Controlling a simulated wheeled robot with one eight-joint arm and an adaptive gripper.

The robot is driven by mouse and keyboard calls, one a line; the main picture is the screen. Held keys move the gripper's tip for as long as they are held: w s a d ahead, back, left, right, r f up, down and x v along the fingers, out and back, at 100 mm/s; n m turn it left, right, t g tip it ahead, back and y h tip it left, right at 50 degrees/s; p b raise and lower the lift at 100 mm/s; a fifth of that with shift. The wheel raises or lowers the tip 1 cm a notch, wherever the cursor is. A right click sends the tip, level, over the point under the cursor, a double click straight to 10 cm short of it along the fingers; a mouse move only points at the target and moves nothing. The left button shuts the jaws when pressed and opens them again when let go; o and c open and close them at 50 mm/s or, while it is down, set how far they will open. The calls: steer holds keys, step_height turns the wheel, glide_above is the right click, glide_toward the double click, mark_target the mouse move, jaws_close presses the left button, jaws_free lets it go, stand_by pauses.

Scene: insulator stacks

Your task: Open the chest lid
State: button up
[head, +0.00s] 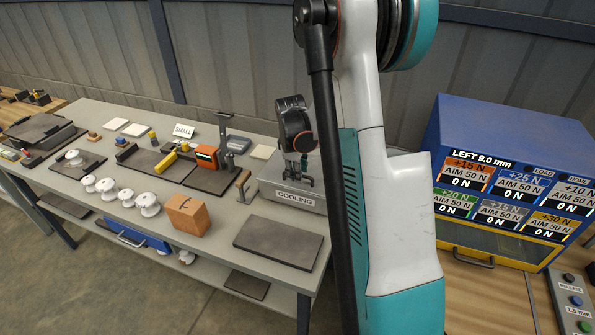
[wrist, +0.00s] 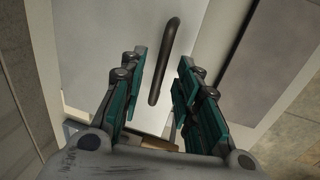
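The chest is a grey metal box labelled COOLING (head: 295,199), standing on the bench at the foot of my arm. Its lid appears shut. The lid's pale top (wrist: 100,35) fills much of the wrist view. A dark bar handle (wrist: 168,50) on it shows between and beyond my fingers. My gripper (head: 301,181) points down just over the chest. In the wrist view the two teal fingers of my gripper (wrist: 159,62) are apart, with nothing clamped between them. I cannot tell whether a finger touches the handle. My arm hides the chest's right side.
A wooden-handled tool (head: 243,186) stands close to the chest's left. White insulators (head: 148,204) line the bench's front. A blue display cabinet (head: 515,125) stands right.

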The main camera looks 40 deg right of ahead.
steer(key=shift+c, duration=0.6)
jaws_close()
steer(key=shift+r, duration=0.1)
